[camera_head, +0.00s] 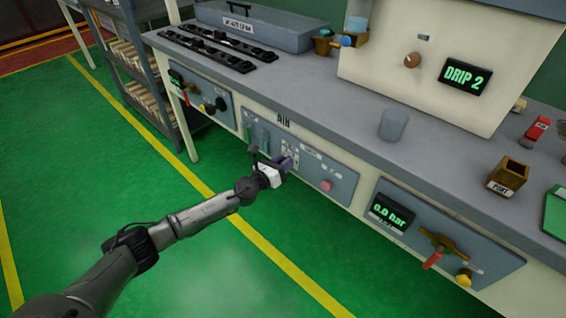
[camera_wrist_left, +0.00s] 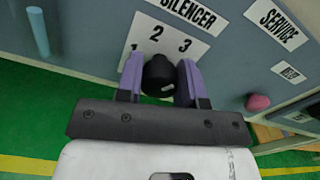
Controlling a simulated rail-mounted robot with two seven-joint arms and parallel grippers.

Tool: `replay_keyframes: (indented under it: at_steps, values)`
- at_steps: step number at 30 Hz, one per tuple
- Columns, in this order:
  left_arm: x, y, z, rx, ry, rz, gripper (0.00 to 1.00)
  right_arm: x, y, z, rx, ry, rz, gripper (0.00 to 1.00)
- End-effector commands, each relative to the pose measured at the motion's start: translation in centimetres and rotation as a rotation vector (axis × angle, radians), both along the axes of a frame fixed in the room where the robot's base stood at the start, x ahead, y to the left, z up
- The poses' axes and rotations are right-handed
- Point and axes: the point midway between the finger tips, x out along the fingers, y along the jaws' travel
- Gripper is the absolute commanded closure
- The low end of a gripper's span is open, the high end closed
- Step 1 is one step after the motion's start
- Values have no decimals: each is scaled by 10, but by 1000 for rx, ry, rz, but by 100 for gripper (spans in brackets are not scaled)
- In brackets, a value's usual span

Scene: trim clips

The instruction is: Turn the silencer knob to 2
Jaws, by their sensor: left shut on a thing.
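The black silencer knob (camera_wrist_left: 158,72) sits on a white dial plate (camera_wrist_left: 172,40) marked 1, 2 and 3, under the SILENCER label (camera_wrist_left: 188,12). My left gripper (camera_wrist_left: 160,80) is shut on the knob, with one purple finger on each side of it. In the head view my left gripper (camera_head: 283,166) is at the blue-grey AIR panel (camera_head: 342,181) on the bench front and hides the knob. A small light mark shows low on the knob's face. I cannot tell which number the knob points to. My right gripper is not in view.
A pink button (camera_wrist_left: 258,102) is right of the knob, near the SERVICE label (camera_wrist_left: 277,23). A light blue rod (camera_wrist_left: 38,32) sticks out on the left. The green floor before the bench is clear.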

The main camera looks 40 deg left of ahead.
Motion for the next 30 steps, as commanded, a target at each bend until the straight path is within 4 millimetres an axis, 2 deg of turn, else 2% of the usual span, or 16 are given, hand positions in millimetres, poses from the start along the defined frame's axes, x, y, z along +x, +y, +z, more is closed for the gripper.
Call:
replay_keyframes:
  at_steps: [1,5,14,20,30]
  values:
    - [0,0,0,0,0,0,77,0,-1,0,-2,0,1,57]
    - [0,0,0,0,0,0,89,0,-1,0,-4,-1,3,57]
    - [0,0,-1,-52,4,0,89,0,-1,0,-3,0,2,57]
    - [0,1,-1,-188,12,1,89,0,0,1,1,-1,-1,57]
    - [0,1,0,-509,32,1,89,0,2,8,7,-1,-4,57]
